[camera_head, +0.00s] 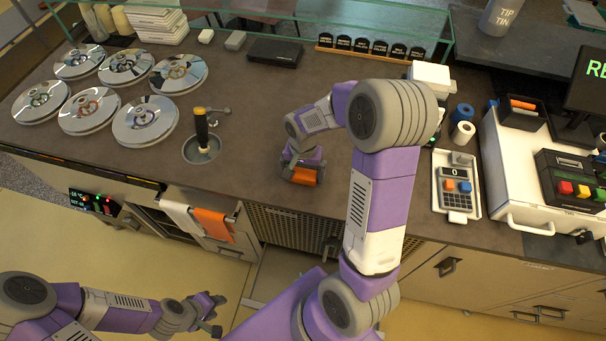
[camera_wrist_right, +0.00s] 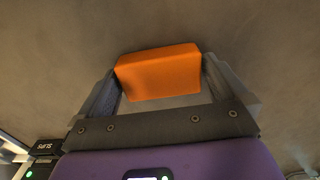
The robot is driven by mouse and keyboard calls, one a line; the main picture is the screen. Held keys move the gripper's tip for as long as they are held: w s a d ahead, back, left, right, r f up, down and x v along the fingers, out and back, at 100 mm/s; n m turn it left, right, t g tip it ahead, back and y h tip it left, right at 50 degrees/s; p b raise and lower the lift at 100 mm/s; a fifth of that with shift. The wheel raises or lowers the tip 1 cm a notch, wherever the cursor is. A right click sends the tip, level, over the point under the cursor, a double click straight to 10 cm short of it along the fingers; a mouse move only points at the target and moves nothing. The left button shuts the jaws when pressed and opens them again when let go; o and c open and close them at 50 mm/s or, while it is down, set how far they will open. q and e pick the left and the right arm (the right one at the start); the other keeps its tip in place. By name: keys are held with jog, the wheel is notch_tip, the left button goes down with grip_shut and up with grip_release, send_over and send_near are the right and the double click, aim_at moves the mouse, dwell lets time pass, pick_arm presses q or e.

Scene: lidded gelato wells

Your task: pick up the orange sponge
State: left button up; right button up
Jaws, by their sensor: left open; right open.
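The orange sponge (camera_head: 305,176) lies on the dark counter near its front edge, partly hidden by my right gripper in the head view. In the right wrist view the sponge (camera_wrist_right: 158,72) is an orange block between the two fingers. My right gripper (camera_head: 303,172) is open, pointing down over the sponge, with a finger at each end; in the wrist view (camera_wrist_right: 160,85) small gaps show beside it, and contact is hard to tell. My left gripper (camera_head: 216,315) is open and empty, low in front of the counter at the lower left.
Several round metal well lids (camera_head: 143,120) cover the left of the counter. A dipper well with a scoop (camera_head: 202,148) stands left of my right gripper. A calculator tray (camera_head: 456,185) and a white cash drawer (camera_head: 522,190) are to the right. A white cloth (camera_head: 184,214) and an orange cloth (camera_head: 213,224) hang in front.

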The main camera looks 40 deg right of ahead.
aim_at(303, 172)
jog(key=c, duration=0.7)
jog(key=shift+o, duration=0.2)
jog(key=shift+r, duration=0.2)
notch_tip(303, 172, up, 10)
jog(key=p, duration=0.1)
jog(key=shift+f, duration=0.1)
jog(key=shift+o, duration=1.4)
jog(key=c, duration=0.3)
jog(key=shift+c, duration=0.2)
